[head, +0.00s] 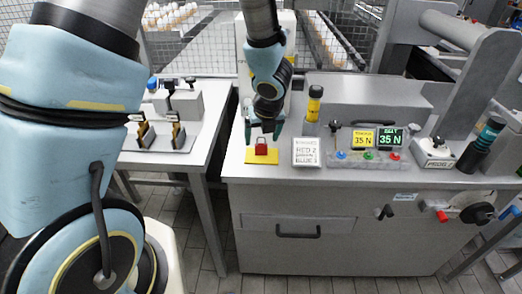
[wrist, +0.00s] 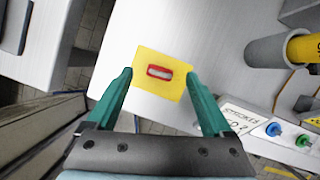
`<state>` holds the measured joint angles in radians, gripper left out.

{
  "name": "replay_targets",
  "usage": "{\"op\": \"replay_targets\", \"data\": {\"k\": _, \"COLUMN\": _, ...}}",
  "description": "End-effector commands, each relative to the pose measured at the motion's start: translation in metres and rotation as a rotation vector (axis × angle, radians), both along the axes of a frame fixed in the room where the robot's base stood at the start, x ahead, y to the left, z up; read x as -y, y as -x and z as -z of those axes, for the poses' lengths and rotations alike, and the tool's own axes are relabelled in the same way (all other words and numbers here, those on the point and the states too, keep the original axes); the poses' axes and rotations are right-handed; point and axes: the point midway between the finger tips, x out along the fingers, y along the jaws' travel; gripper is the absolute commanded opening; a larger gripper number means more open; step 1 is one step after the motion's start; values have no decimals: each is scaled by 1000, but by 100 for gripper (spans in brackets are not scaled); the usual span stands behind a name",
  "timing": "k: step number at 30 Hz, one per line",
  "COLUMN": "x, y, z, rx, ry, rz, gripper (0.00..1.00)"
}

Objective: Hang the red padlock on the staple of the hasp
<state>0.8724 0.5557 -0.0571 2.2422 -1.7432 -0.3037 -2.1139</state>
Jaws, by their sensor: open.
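The red padlock (head: 262,149) stands on a yellow pad (head: 252,160) near the front left edge of the grey cabinet top. In the wrist view the padlock (wrist: 152,70) is seen from above, with its grey shackle along the middle. My gripper (head: 263,133) is open and points down over the padlock. In the wrist view the padlock lies between and beyond the green fingers, with clear space on both sides. I cannot pick out the staple of the hasp for certain; a dark fitting (head: 385,212) is on the cabinet front, right of the drawer handle.
A button panel (head: 368,156) with displays is further right. A gap separates the left table (head: 190,158).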

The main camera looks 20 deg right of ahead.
Motion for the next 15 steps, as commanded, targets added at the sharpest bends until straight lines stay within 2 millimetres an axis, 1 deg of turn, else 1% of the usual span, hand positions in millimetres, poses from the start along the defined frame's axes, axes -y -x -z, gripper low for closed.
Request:
{"op": "replay_targets", "data": {"k": 1, "x": 1, "y": -2, "z": 10, "rx": -2, "ry": -2, "rz": 2, "gripper": 85}}
{"op": "replay_targets", "data": {"k": 5, "x": 2, "y": -8, "z": 22, "rx": -1, "ry": -1, "rz": 1, "gripper": 85}}
{"op": "replay_targets", "data": {"k": 13, "x": 2, "y": -10, "z": 24, "rx": 0, "ry": 1, "rz": 2, "gripper": 85}}
{"op": "replay_targets", "data": {"k": 14, "x": 2, "y": -10, "z": 24, "rx": 0, "ry": 1, "rz": 2, "gripper": 84}}
{"op": "replay_targets", "data": {"k": 15, "x": 2, "y": -10, "z": 24, "rx": 0, "ry": 1, "rz": 1, "gripper": 79}}
